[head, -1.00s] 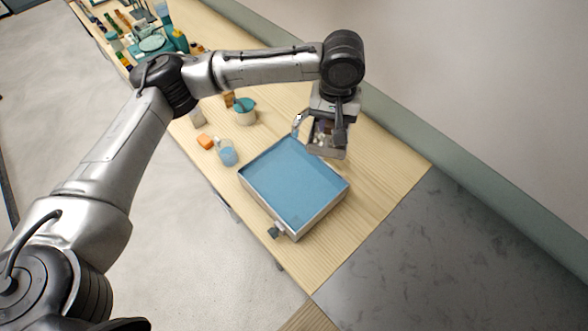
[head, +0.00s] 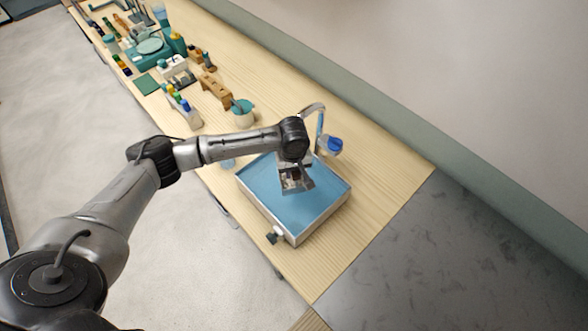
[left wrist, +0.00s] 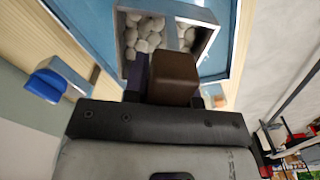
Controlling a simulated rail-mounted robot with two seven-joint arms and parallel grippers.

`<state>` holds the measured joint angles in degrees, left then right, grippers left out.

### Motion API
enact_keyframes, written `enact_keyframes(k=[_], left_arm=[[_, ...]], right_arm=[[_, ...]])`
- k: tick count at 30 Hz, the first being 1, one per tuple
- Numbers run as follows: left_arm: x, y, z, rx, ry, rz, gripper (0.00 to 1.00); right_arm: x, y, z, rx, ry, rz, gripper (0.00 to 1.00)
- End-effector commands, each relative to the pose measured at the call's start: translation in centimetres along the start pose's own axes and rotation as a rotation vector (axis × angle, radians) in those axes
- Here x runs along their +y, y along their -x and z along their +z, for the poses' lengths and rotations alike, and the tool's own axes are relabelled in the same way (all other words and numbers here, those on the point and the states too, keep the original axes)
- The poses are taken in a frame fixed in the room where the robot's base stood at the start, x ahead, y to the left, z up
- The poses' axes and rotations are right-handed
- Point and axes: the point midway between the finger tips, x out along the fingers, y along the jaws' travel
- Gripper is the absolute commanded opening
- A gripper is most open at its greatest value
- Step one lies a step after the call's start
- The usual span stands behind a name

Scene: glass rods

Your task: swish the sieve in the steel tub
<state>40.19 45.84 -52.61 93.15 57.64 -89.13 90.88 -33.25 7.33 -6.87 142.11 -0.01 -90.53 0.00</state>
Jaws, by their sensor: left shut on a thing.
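The steel tub (head: 322,221) stands on the wooden table and holds blue water (head: 303,212). My left gripper (head: 293,174) is over the middle of the tub, shut on the sieve's brown handle (left wrist: 174,78). The sieve (head: 299,186) is a square grey metal box. In the left wrist view, several white pebbles (left wrist: 144,38) lie in it and part of it is hidden behind the handle. I cannot tell whether its bottom touches the water. My right gripper is not in view.
A curved metal tap (head: 320,122) with a blue part (head: 332,145) stands behind the tub. A pot with a teal top (head: 243,112), bottles (head: 188,112) and a wooden rack (head: 215,90) stand up the table. The table right of the tub is clear.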

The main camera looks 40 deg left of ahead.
Motion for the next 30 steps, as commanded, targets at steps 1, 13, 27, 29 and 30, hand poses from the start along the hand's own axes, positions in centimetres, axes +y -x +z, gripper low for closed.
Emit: enact_keyframes(k=[1, 13, 27, 29, 30], left_arm=[[0.0, -0.9, 0.0, 0.001, -0.001, 0.001, 0.0], [0.0, -4.3, 0.0, 0.002, -0.001, 0.0, 0.0], [0.0, -9.2, 0.1, -0.002, -0.001, -0.002, 0.0], [0.0, -9.8, 0.1, -0.002, -0.001, -0.001, 0.0], [0.0, -10.3, 0.1, -0.002, 0.0, -0.001, 0.0]], right_arm=[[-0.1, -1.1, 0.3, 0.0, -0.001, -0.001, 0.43], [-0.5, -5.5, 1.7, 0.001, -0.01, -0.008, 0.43], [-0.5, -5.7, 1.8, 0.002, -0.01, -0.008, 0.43], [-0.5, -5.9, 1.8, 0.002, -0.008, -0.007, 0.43], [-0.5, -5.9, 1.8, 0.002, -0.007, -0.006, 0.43]])
